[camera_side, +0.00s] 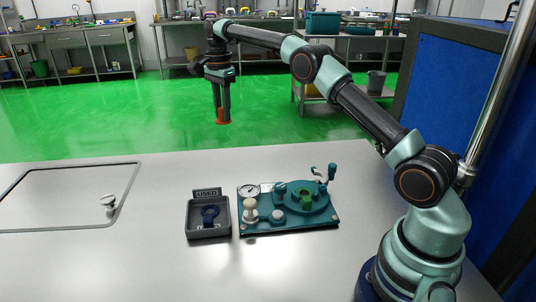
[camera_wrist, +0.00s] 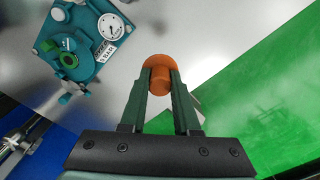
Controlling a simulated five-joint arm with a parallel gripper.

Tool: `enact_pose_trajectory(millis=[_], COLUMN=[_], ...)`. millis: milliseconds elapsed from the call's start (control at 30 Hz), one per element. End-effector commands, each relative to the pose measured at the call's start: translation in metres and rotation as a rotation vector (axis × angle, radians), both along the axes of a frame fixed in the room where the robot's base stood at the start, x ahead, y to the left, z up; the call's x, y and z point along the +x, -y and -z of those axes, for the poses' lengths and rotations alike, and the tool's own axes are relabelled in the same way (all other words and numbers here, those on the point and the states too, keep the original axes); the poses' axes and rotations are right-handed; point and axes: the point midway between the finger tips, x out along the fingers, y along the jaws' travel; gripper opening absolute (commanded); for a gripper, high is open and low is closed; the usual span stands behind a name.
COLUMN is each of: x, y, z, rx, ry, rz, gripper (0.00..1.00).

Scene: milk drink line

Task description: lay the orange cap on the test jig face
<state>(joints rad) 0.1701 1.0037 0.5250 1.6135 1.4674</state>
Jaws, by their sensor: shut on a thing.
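My gripper (camera_side: 222,112) is shut on the orange cap (camera_side: 222,121) and holds it high above the table, at its far side. In the wrist view, the cap (camera_wrist: 159,62) sticks out past the tips of my gripper (camera_wrist: 160,88). The teal test jig (camera_side: 272,225) stands on the table, below and to the right of the cap in the side view. It carries a round raised plate with a green ring-shaped part (camera_side: 305,201) on it. The jig (camera_wrist: 88,72) also shows at the upper left of the wrist view, apart from the cap.
A dark grey tray marked USED (camera_side: 190,224) holds a dark blue part and stands left of the jig. On the jig are a gauge (camera_side: 249,190), a cream knob (camera_side: 250,209) and an upright lever (camera_side: 331,171). Bare table lies in front.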

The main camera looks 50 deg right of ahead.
Motion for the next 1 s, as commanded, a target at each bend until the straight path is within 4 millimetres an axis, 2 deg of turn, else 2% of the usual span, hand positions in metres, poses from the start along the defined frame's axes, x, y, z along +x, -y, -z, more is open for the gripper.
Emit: enact_pose_trajectory(millis=[267, 467, 767, 1000], x=[-0.002, -0.016, -0.06, -0.108], y=[0.002, 0.016, 0.04, 0.051], z=[-0.001, 0.0, 0.008, 0.02], rx=[0.0, 0.0, 0.0, 0.0], ry=[0.002, 0.001, 0.002, 0.002], rz=[0.002, 0.013, 0.033, 0.048], gripper=[0.0, 0.0, 0.0, 0.0])
